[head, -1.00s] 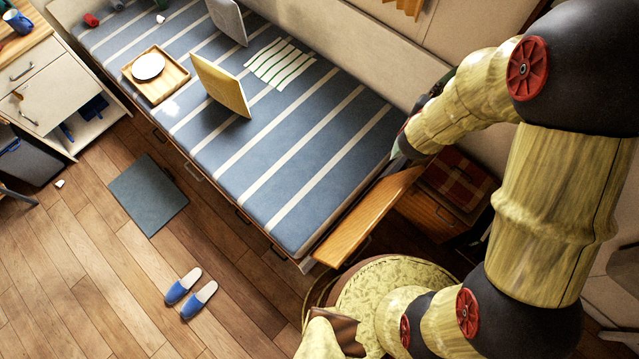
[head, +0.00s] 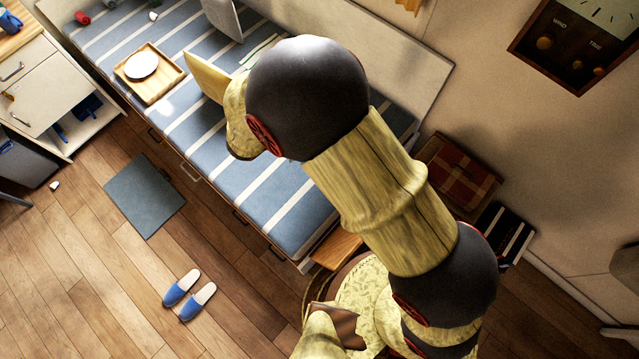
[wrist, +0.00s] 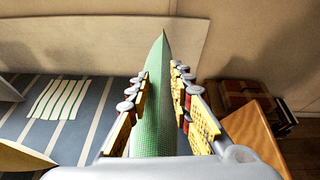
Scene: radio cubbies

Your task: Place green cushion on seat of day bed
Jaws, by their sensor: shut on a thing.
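The green cushion (wrist: 155,115) stands edge-on between the fingers of my gripper (wrist: 160,103) in the wrist view. The fingers are shut on it from both sides. In the head view my arm hides both the gripper and the green cushion. The day bed (head: 288,205) has a blue seat with white stripes, which also shows in the wrist view (wrist: 70,132). The cushion appears in front of the bed's pale back panel; its height above the seat cannot be told. A yellow cushion (head: 205,78) stands on the seat, partly behind my arm.
A grey cushion (head: 222,18), a wooden tray (head: 162,90) with a white plate (head: 142,65) and a striped cloth (wrist: 57,98) are on the bed. A wooden end board (wrist: 252,135) stands at the bed's right end. Blue slippers (head: 190,295) lie on the floor.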

